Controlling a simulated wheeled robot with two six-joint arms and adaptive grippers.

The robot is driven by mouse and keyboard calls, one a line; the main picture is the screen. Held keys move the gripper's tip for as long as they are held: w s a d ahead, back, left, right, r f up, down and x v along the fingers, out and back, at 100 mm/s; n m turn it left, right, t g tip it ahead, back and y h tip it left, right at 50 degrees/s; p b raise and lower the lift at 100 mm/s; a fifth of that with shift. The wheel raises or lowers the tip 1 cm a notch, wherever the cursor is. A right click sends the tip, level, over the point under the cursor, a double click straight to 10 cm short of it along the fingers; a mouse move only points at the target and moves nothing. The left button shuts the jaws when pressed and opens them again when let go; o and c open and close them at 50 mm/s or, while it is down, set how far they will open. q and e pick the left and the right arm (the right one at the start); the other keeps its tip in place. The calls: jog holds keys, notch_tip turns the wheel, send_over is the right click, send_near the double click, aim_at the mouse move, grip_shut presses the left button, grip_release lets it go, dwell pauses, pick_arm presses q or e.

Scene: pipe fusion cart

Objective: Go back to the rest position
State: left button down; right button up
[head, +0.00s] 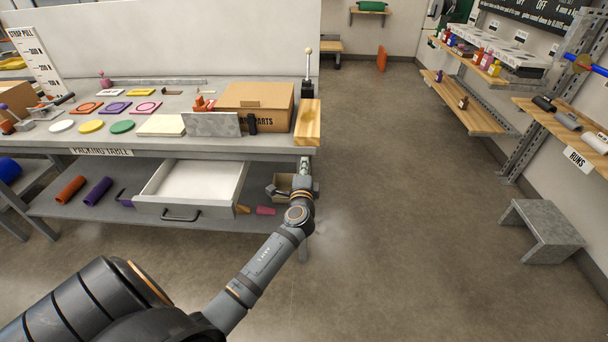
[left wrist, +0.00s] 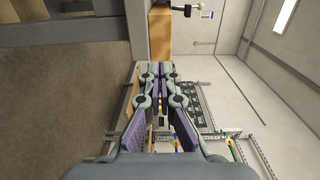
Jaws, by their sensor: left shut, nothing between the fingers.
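My left arm reaches up from the bottom of the head view to the right end of the packing table (head: 230,152). My left gripper (head: 305,166) is at the front right corner of that table, just below the wooden block (head: 307,122) on the tabletop. In the left wrist view the gripper (left wrist: 162,70) is shut with nothing between its fingers. A wooden surface (left wrist: 160,35) shows just beyond its fingertips; I cannot tell whether they touch it. My right gripper is in neither view.
An open drawer (head: 178,211) sticks out left of my gripper, with a small box (head: 283,187) beside it. A cardboard box (head: 253,105) stands on the tabletop. Free floor (head: 410,200) lies to the right, with a grey step (head: 541,229) and wall shelves (head: 470,105) beyond.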

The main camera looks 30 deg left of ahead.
pick_arm(q)
jog(key=s+d+f+n+g+h+p, duration=0.1)
jog(key=s+d+f+g+h, duration=0.15)
jog(key=s+f, duration=0.6)
jog(key=s+d+f+n+g+h+p, duration=0.1)
jog(key=s+f+n+g, duration=0.2)
jog(key=f, duration=1.1)
jog(key=s+d+f+g+h+p, duration=0.2)
jog(key=s+f, duration=0.5)
jog(key=f, duration=0.4)
jog(key=s+d+f+n+g+h, duration=0.1)
jog(key=s+f, duration=0.4)
jog(key=s, duration=0.6)
jog(key=s+d+f+n+g+h+p, duration=0.1)
jog(key=s+d+f+n+g, duration=0.1)
jog(key=s, duration=0.8)
jog(key=s+d+f+n+g+h+p, duration=0.1)
jog(key=s+d+f+n+g, duration=0.1)
jog(key=s+f, duration=0.6)
jog(key=s+n+g, duration=0.1)
jog(key=s+n, duration=0.1)
jog(key=s, duration=0.1)
jog(key=shift+s+d+n+g, duration=0.15)
jog(key=shift+s+n+g, duration=0.15)
jog(key=shift+s+g, duration=0.05)
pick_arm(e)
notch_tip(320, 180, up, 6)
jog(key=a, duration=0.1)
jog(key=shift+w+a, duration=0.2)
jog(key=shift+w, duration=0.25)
